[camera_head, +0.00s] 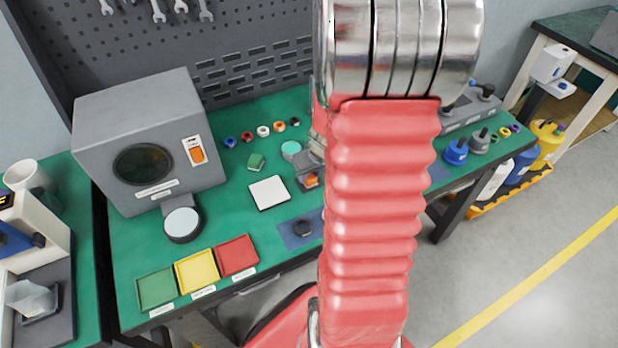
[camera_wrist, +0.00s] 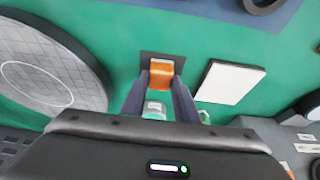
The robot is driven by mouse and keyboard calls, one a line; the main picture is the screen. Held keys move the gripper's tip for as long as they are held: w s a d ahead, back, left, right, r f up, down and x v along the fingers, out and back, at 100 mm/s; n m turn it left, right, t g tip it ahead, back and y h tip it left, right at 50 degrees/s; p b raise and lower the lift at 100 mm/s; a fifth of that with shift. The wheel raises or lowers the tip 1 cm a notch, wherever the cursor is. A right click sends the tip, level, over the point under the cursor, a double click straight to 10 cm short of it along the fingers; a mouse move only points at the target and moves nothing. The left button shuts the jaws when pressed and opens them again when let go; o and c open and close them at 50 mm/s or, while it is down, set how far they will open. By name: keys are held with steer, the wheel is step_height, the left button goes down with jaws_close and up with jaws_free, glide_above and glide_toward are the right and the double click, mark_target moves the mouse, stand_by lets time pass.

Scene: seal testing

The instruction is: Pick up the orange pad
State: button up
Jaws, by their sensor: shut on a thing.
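The orange pad (camera_wrist: 160,76) shows in the wrist view between the two fingertips of my gripper (camera_wrist: 163,84). My gripper is shut on it, with a finger at each side. A dark square piece with a pale patch (camera_wrist: 162,57) lies at the pad's far edge; I cannot tell whether the pad is clear of it. In the head view, the pad (camera_head: 312,181) is a small orange spot left of my red arm, which hides most of the gripper.
A white square plate (camera_wrist: 230,82) lies right of the fingers, and a large grey disc (camera_wrist: 48,68) lies left. A small teal round thing (camera_head: 291,149) is close by. Green, yellow and red trays (camera_head: 237,256) line the bench front. A grey box (camera_head: 150,130) stands left.

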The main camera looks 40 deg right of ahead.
mark_target(310, 177)
steer(key=shift+r, duration=0.1)
step_height(310, 177, up, 10)
stand_by(0.8)
stand_by(0.3)
